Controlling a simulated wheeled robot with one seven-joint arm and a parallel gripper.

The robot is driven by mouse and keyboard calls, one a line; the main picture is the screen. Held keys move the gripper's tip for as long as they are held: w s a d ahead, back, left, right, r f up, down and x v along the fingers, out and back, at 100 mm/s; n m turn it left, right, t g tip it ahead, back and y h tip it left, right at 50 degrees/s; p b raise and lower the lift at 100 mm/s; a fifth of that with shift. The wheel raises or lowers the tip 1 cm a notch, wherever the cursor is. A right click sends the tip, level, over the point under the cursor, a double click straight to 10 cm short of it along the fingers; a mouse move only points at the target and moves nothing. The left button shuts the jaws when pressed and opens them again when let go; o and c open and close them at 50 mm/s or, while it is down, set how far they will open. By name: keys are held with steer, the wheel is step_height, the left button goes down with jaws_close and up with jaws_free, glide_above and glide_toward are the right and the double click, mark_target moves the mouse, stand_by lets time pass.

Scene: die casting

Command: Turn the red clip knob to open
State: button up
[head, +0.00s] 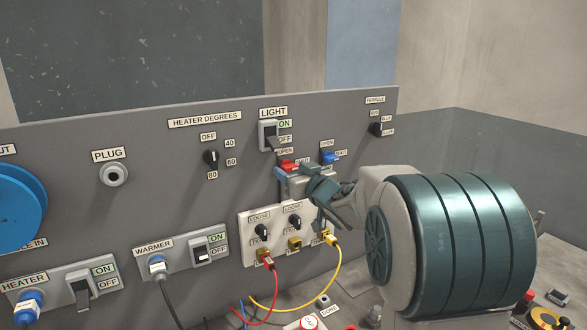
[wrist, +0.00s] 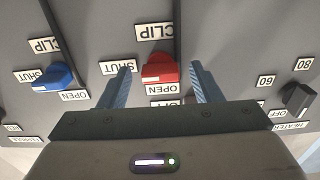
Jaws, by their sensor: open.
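The red clip knob (wrist: 160,70) sits on the grey panel (wrist: 225,30) in the wrist view, between a CLIP label (wrist: 156,32) and an OPEN label (wrist: 165,89), with a SHUT label (wrist: 118,68) to its left. My gripper (wrist: 160,76) is open, with one blue finger on each side of the knob and a visible gap on both sides. In the head view the red knob (head: 287,163) shows beside my gripper (head: 300,180), partly hidden by it. I cannot tell exactly which label the knob points to.
A blue clip knob (wrist: 53,77) is close by; it also shows in the head view (head: 331,156). The light switch (head: 269,134) is just above the red knob. A white plate with black knobs (head: 278,228) and red and yellow cables lies below.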

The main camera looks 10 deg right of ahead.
steer(key=shift+w, duration=0.25)
steer(key=shift+a, duration=0.1)
steer(key=c, duration=1)
